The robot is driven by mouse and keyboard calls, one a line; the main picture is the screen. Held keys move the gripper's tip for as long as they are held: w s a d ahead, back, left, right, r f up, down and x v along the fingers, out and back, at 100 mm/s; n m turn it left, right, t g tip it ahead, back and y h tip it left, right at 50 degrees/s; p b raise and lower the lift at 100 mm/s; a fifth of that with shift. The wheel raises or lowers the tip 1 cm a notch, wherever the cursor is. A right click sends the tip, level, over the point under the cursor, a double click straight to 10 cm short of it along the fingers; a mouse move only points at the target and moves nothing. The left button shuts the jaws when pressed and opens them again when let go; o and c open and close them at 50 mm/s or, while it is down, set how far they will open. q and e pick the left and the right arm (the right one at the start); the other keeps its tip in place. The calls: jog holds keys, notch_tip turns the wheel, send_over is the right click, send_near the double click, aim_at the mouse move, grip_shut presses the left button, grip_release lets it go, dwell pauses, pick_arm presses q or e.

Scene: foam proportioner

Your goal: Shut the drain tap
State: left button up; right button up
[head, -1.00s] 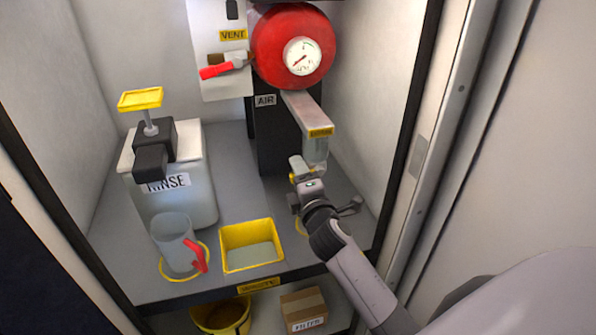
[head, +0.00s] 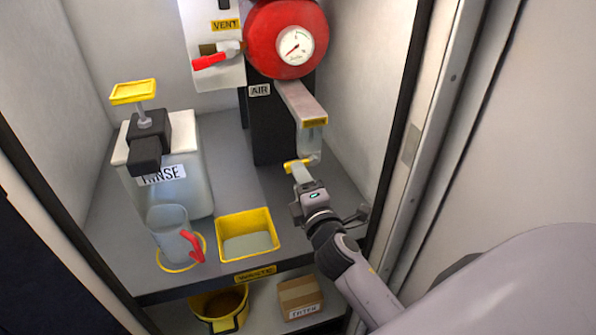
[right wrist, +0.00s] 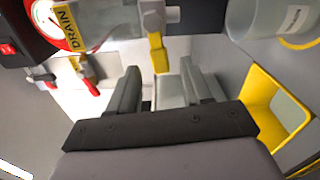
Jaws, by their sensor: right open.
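The clear drain bowl (head: 311,140) hangs under a grey bracket with a yellow label (head: 314,122); the label reads DRAIN in the right wrist view (right wrist: 67,27). The drain tap's yellow handle (head: 296,164) shows under the bowl. In the right wrist view the handle (right wrist: 157,52) points down toward the gap between my fingers. My right gripper (head: 299,171) is close in front of the tap. Its fingers (right wrist: 160,85) are open, with the handle's tip beyond them; contact cannot be told. My left gripper is not in view.
A yellow tray (head: 219,247) sits on the shelf left of my right gripper. A clear jug with a red handle (head: 168,222) stands on a yellow ring, before the rinse container (head: 196,190). A red tank (head: 262,50) is above. The cabinet's right wall is near the arm.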

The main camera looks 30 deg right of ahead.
jog(key=x, duration=0.7)
dwell(0.3)
